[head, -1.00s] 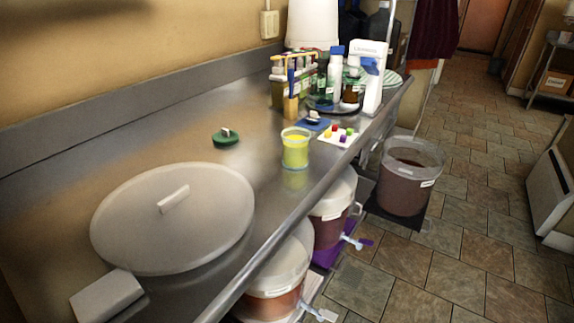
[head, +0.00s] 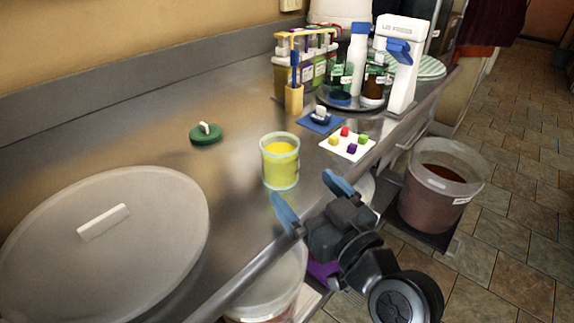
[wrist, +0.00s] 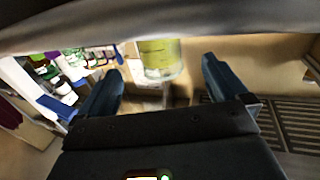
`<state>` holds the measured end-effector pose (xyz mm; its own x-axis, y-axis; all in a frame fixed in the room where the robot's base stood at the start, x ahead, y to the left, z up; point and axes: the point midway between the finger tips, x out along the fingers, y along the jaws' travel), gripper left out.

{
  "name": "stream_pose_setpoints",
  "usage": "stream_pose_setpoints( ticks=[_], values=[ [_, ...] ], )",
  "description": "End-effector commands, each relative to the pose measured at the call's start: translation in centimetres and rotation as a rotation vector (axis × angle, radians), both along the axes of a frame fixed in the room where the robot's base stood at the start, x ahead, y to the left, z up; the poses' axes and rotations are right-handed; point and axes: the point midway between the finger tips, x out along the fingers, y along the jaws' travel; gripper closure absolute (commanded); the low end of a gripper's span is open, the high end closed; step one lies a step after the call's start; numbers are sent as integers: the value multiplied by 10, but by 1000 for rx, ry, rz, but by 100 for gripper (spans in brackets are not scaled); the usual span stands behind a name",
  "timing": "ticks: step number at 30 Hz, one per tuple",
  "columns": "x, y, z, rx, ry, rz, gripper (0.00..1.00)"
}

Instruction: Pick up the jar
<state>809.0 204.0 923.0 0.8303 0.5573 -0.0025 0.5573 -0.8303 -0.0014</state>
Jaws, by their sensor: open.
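A clear, open-topped jar (head: 281,172) of yellow contents stands upright on the steel counter near its front edge. My gripper (head: 312,198) is open and empty, its two blue fingertips apart. In the head view it is in front of the jar, at the counter's edge, with the jar beyond the fingers. In the wrist view the lower part of the jar (wrist: 160,60) shows beyond my fingers (wrist: 160,85), between them in the picture. The jar's top is cut off there by a dark edge. I see no contact with the jar.
A green lid-like disc (head: 205,135) lies left of the jar; a large lidded vessel (head: 105,255) stands at front left. A white tile with coloured cubes (head: 347,143), a blue pad (head: 320,123) and a bottle tray (head: 352,108) are behind right. A bucket (head: 437,190) stands below the counter.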

Motion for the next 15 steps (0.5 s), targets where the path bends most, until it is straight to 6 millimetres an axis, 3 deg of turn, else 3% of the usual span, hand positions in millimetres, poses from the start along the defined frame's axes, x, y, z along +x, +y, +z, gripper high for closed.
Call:
stream_pose_setpoints(
  ticks=[15],
  values=[
    [51,32,3,1,-3,5,0]
  ],
)
